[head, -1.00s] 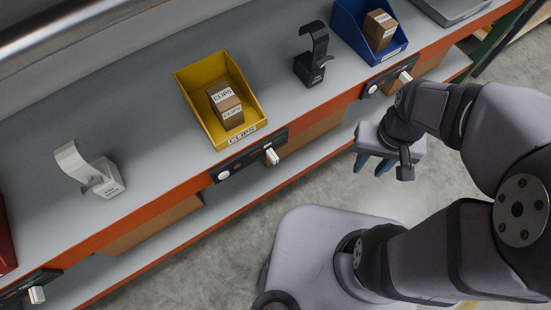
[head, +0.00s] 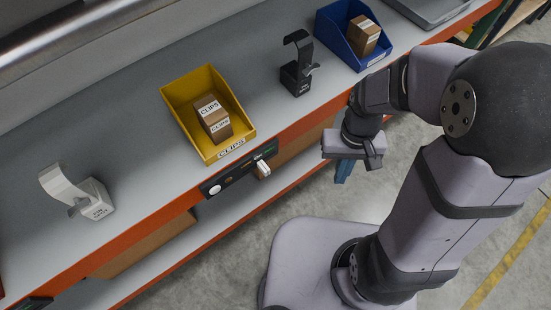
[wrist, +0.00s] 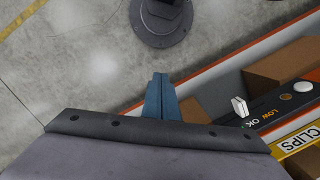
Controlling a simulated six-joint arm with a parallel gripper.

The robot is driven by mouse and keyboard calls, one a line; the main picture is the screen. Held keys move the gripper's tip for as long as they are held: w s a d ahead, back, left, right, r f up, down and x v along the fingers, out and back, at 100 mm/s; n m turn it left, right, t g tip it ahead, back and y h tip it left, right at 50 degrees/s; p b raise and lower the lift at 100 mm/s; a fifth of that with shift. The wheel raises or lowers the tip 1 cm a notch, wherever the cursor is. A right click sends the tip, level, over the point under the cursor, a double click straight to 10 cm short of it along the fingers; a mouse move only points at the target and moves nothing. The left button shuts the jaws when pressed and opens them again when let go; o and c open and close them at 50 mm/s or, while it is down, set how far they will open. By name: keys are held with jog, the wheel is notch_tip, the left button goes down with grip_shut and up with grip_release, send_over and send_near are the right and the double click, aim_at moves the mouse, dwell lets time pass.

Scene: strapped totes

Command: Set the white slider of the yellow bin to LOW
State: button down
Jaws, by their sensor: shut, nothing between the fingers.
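The yellow bin (head: 182,124) sits on the grey shelf and holds brown boxes labelled CLIPS. Below it on the orange shelf edge is a black panel (head: 232,177) with a white slider (head: 263,169) near its right end. In the wrist view, the white slider (wrist: 239,106) stands out from the panel by the OK mark and a green patch; LOW is printed further along, towards a round white knob (wrist: 302,86). My gripper (head: 343,171) is shut and empty, in front of the shelf, to the right of the slider and apart from it. Its blue fingertips (wrist: 161,84) touch each other.
A blue bin (head: 337,38) with a brown box stands further right, beyond a black stand (head: 298,66). A white stand (head: 80,192) is at the left. A lower shelf with brown boxes runs below the panel. The floor in front is open.

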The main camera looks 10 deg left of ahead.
aim_at(264, 168)
jog(key=w+a+r+m+g+y, duration=0.1)
jog(key=w+a+r+m+y, duration=0.2)
jog(key=w+a+m, duration=0.6)
jog(key=shift+a+r+m+g, duration=0.3)
jog(key=shift+a+r+m, duration=0.5)
jog(key=shift+a+r, duration=0.3)
jog(key=shift+w, duration=0.1)
jog(key=shift+f, duration=0.15)
jog(key=s+a+f+p, duration=0.2)
jog(key=s+a+f, duration=0.3)
jog(key=f, duration=0.4)
jog(key=shift+s+a+p, duration=0.25)
jog(key=shift+p, duration=0.05)
